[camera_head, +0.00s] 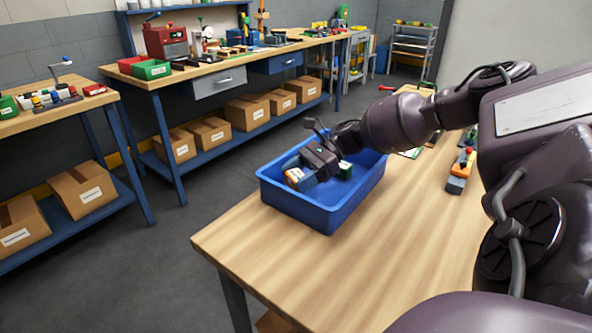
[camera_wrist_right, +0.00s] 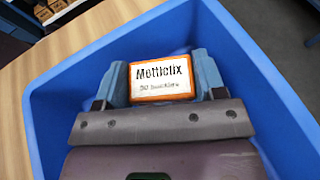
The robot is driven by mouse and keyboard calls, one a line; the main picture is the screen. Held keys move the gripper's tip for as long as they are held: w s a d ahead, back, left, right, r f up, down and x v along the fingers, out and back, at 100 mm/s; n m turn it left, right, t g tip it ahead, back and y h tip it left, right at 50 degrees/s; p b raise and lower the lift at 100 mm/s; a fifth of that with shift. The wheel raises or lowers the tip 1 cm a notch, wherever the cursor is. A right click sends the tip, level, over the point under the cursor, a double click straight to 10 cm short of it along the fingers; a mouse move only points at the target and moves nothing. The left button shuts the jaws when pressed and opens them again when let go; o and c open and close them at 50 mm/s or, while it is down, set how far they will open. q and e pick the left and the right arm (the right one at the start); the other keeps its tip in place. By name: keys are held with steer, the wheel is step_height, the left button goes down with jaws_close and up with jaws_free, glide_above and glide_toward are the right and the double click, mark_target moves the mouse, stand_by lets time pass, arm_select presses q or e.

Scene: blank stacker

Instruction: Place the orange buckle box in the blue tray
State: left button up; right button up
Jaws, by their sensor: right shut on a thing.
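The blue tray (camera_head: 323,217) stands on the wooden table near its left edge. My right gripper (camera_head: 299,175) reaches down inside the tray, shut on the orange buckle box (camera_head: 294,175). In the right wrist view, the orange box (camera_wrist_right: 161,78) with a white label sits between the two fingers of the gripper (camera_wrist_right: 161,85), with the blue tray (camera_wrist_right: 75,75) around it. I cannot tell whether the box touches the tray floor. My left gripper is not in view.
An orange and dark item (camera_head: 460,172) lies on the table (camera_head: 330,275) to the right of the tray. The table's front is clear. A workbench (camera_head: 200,75) with cardboard boxes (camera_head: 248,112) on its lower shelf stands behind, across the floor.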

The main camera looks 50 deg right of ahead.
steer(key=shift+f+b, duration=0.35)
steer(key=shift+f, duration=1.55)
steer(key=shift+f, duration=0.1)
steer(key=o, duration=1)
steer(key=shift+s+d+r, duration=0.1)
steer(key=shift+d+r, duration=0.15)
steer(key=shift+d, duration=0.05)
steer(key=p+v, duration=0.1)
steer(key=v, duration=1)
steer(key=shift+d+r, duration=0.1)
steer(key=shift+r, duration=0.05)
